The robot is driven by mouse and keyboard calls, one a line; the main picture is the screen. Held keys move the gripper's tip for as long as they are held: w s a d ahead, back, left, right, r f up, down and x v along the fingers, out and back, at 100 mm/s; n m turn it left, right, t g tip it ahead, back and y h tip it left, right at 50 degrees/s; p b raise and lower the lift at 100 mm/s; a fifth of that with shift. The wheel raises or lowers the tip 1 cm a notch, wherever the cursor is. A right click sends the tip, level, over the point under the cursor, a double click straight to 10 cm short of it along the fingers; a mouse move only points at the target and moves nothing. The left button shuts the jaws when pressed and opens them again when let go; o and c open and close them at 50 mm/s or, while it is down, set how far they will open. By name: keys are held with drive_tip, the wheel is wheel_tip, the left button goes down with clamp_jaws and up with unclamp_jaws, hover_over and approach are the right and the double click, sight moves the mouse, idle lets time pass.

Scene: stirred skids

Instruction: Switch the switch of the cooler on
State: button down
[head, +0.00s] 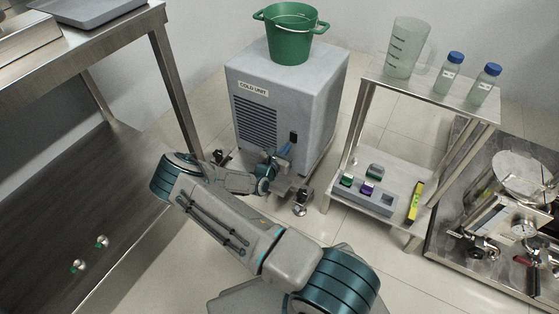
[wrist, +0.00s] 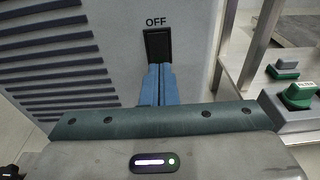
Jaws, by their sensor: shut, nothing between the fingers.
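The cooler (head: 311,95) is a grey box labelled "COLD UNIT" with a slatted vent, standing on the floor between two metal tables. Its switch (head: 293,137) is a small black rocker on the front, at the right. In the wrist view the switch (wrist: 157,44) has "OFF" printed above it. My gripper (head: 288,147) is shut and empty. In the wrist view its blue fingertips (wrist: 158,68) are together and overlap the switch's lower edge. I cannot tell whether they touch it.
A green bucket (head: 290,34) stands on the cooler. To the right, a metal stand (head: 390,88) bears a beaker and two bottles, with a button box (head: 366,196) on its lower shelf. A dark-shelved table (head: 165,70) is at left.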

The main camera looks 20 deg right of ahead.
drive_tip(key=shift+b+x, duration=0.3)
drive_tip(key=shift+x, duration=0.75)
drive_tip(key=shift+d, duration=0.2)
drive_tip(key=shift+w+a, duration=0.1)
drive_tip(key=shift+a, duration=0.1)
drive_tip(key=shift+s+a, duration=0.2)
drive_tip(key=shift+s, duration=0.1)
drive_tip(key=s+a+f+p, duration=0.1)
drive_tip(key=s+a+p, duration=0.3)
drive_tip(key=s+a, duration=0.4)
drive_tip(key=a, duration=0.2)
drive_tip(key=shift+a+f, duration=0.3)
drive_tip(key=shift+f, duration=0.05)
